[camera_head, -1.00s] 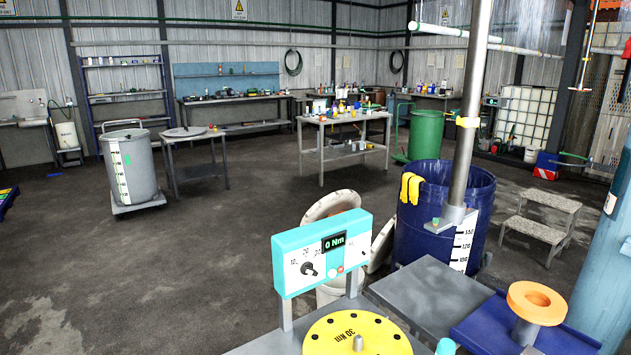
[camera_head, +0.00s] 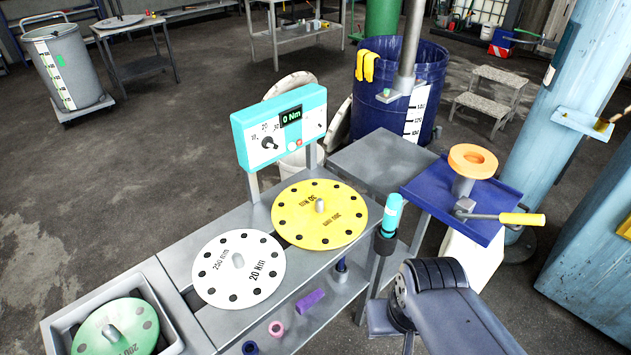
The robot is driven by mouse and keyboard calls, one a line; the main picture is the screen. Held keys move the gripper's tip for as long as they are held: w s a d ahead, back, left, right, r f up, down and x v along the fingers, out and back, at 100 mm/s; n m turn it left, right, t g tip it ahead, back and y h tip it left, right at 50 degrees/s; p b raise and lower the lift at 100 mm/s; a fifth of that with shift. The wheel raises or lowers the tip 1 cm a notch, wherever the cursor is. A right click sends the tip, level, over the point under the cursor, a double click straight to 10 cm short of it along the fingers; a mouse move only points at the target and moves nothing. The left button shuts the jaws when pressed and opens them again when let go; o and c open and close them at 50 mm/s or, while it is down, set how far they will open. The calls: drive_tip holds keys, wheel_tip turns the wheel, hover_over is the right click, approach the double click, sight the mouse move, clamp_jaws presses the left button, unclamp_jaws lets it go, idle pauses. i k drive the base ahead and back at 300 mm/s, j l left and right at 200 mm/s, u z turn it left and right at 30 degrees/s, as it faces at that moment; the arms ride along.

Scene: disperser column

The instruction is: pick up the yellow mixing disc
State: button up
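The yellow mixing disc (camera_head: 296,222) lies flat on the grey bench, in front of the turquoise torque box. It is a round plate with black holes around its rim, dark lettering and a short grey stub in the middle. Nothing covers it. A white disc (camera_head: 222,284) marked 20 Nm lies to its left and nearer, close to its edge. A green disc (camera_head: 97,337) sits in a grey tray at the lower left, cut off by the frame. My gripper is not in view; what seems to be my dark arm shows at the lower right.
The torque box (camera_head: 280,128) reads 0 Nm and stands behind the yellow disc. A turquoise-topped tool (camera_head: 391,218) stands upright to its right. Beyond is a blue stand (camera_head: 419,198) with an orange ring (camera_head: 473,159) and yellow-handled lever (camera_head: 521,219). A blue drum (camera_head: 441,88) stands behind.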

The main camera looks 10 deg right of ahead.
sight(314, 214)
drive_tip(key=i+l+u, duration=0.3)
drive_tip(key=i, duration=0.15)
drive_tip(key=i+l+u, duration=0.35)
drive_tip(key=i, duration=0.1)
